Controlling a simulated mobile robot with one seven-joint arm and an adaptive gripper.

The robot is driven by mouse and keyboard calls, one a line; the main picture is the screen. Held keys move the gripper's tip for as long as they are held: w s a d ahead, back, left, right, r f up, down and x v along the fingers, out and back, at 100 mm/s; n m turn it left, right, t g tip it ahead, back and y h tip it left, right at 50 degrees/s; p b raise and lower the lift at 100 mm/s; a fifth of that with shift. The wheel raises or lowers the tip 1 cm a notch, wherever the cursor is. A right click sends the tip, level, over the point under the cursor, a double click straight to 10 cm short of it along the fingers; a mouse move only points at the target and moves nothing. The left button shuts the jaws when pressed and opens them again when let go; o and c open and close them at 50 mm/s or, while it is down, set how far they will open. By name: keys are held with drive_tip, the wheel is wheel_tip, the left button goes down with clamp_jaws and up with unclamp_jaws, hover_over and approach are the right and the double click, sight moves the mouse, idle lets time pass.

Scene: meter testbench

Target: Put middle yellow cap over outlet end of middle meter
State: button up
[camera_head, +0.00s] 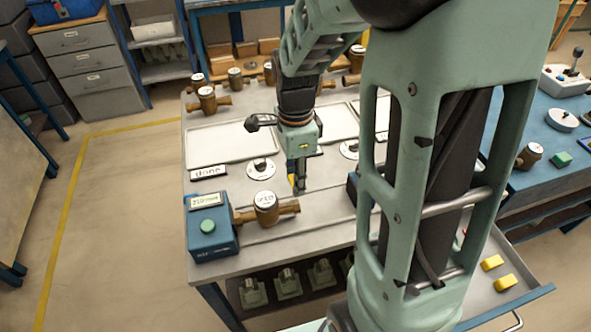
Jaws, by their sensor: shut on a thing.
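My gripper (298,184) points down over the bench, behind and to the right of a brass meter (265,207) with a white round dial. It is shut on a small yellow piece, seen as the yellow cap (291,181), mostly hidden by the fingers. The brass meter lies beside a blue test box (212,227) with a green button, its free end pointing right. My arm hides the bench to the right, so I cannot tell which meter is the middle one. Two yellow caps (491,262) (504,283) lie in the open drawer at the lower right.
A "done" sign (208,172) and white trays (230,145) lie on the bench (190,170). Several brass meters (208,98) stand at the back. A dark box (352,188) shows partly behind my arm. The open drawer (528,291) juts out at the lower right.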

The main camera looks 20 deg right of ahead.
sight(295, 202)
drive_tip(key=shift+f+b, duration=2)
drive_tip(key=shift+f, duration=0.55)
drive_tip(key=shift+f, duration=0.15)
drive_tip(key=shift+f+b, duration=0.5)
drive_tip(key=shift+f, duration=0.15)
drive_tip(key=shift+f+b, duration=0.75)
drive_tip(key=shift+f, duration=0.05)
drive_tip(key=o, duration=0.9)
drive_tip(key=shift+o, duration=0.2)
